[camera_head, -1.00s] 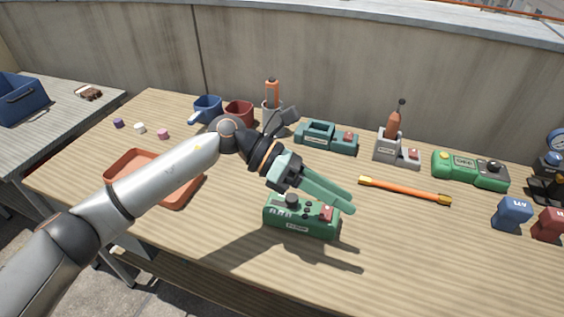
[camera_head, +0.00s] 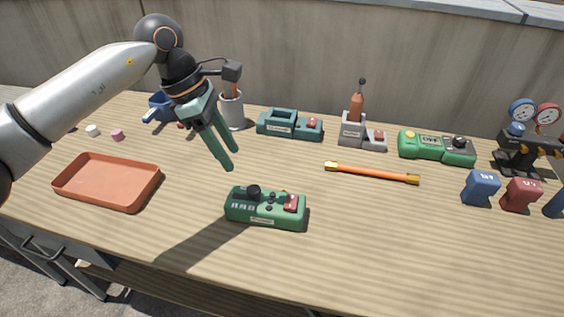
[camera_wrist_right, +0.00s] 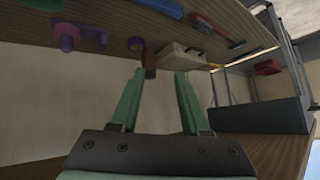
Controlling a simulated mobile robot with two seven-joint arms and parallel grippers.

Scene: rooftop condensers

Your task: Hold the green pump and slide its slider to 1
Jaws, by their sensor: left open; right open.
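A dark green device (camera_head: 250,215) sits on the near middle of the wooden table, with a black knob, small dark controls and a red button on top. Its front label is too small to read. A brighter green unit (camera_head: 420,151) with a display and dark knob stands at the back right. I cannot tell for sure which is the pump, nor read a slider position. My left gripper (camera_head: 231,161) is open and empty, above and behind the near green device, fingers pointing down. My right gripper (camera_wrist_right: 159,74) is open and shows only in the right wrist view.
An orange tray (camera_head: 105,187) lies left. A teal device (camera_head: 290,127), a grey holder with a screwdriver (camera_head: 357,107) and an orange rod (camera_head: 372,174) are behind. Blue (camera_head: 480,188) and red (camera_head: 519,195) blocks and a gauge set (camera_head: 522,150) stand right. The front table is clear.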

